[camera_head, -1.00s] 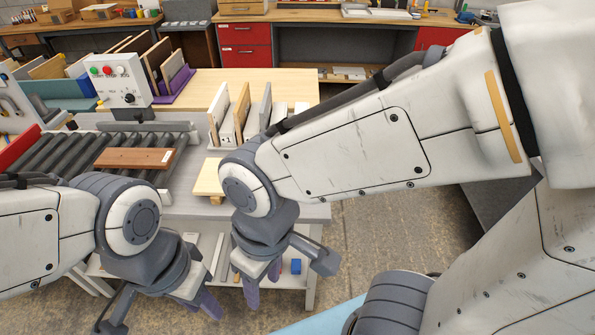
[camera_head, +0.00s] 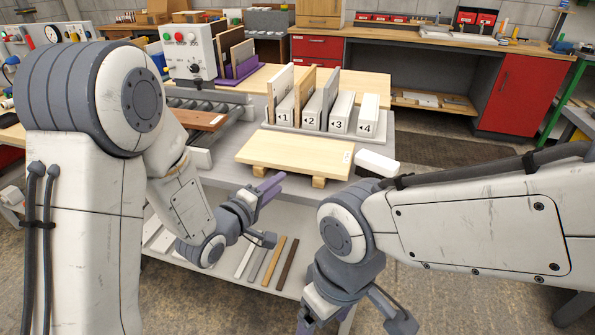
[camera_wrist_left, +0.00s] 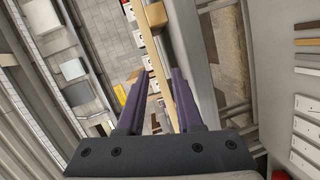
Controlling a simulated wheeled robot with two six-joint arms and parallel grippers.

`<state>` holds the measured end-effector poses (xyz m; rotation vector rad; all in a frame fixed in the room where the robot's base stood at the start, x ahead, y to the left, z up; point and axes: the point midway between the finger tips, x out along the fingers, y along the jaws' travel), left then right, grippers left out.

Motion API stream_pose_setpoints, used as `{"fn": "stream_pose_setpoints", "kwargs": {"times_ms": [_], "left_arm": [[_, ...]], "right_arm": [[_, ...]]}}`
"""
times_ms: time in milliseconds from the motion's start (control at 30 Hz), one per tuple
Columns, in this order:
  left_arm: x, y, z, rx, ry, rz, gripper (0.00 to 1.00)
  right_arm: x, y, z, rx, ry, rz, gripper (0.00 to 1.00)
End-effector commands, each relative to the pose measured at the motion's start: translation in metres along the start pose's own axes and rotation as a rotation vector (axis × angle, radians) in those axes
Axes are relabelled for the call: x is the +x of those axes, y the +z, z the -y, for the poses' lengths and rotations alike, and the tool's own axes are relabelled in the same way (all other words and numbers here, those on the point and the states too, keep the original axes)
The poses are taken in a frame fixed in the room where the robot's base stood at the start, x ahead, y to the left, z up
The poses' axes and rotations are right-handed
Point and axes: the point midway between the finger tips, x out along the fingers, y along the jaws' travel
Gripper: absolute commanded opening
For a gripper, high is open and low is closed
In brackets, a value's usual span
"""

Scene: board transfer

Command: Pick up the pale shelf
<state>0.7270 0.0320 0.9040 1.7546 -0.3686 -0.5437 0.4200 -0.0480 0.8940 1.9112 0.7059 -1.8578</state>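The pale shelf (camera_head: 295,152) is a light wooden board lying flat on small wooden blocks on the grey table, with a small label at its right end. My left gripper (camera_head: 268,184) is just in front of the shelf's near edge, its purple fingers pointing toward it. In the left wrist view the fingers (camera_wrist_left: 158,75) are apart, with a pale wooden edge (camera_wrist_left: 159,50) showing between them; I see no grip on it. My right gripper (camera_head: 325,300) is low at the bottom of the head view, its fingers hidden or cut off.
A white rack (camera_head: 320,131) with numbered slots and upright boards stands behind the shelf. A white block (camera_head: 377,163) sits to its right. A brown board (camera_head: 198,119) lies on the roller conveyor at left. Coloured strips (camera_head: 272,262) lie on the lower level.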

Motion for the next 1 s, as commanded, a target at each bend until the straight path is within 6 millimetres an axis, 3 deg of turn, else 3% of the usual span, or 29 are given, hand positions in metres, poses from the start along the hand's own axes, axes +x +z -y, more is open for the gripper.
{"fn": "stream_pose_setpoints", "kwargs": {"times_ms": [33,267,500,767,1000], "left_arm": [[0.001,-0.002,0.013,-0.056,0.043,-0.006,0.35],[0.003,-0.009,0.01,-0.188,0.161,-0.005,0.35],[0.038,-0.011,0.001,-0.192,0.169,-0.003,0.35],[0.06,-0.012,-0.002,-0.192,0.167,-0.004,0.35],[0.095,-0.015,-0.007,-0.192,0.167,-0.003,0.35]], "right_arm": [[0.014,0.001,-0.001,0.0,0.0,0.0,0.86],[0.022,0.001,-0.002,0.0,0.0,-0.001,0.86],[0.018,0.001,-0.001,0.0,0.0,-0.001,0.86],[0.016,0.001,-0.001,0.0,0.0,-0.001,0.86],[0.013,0.001,-0.001,0.0,0.0,-0.001,0.86]]}}
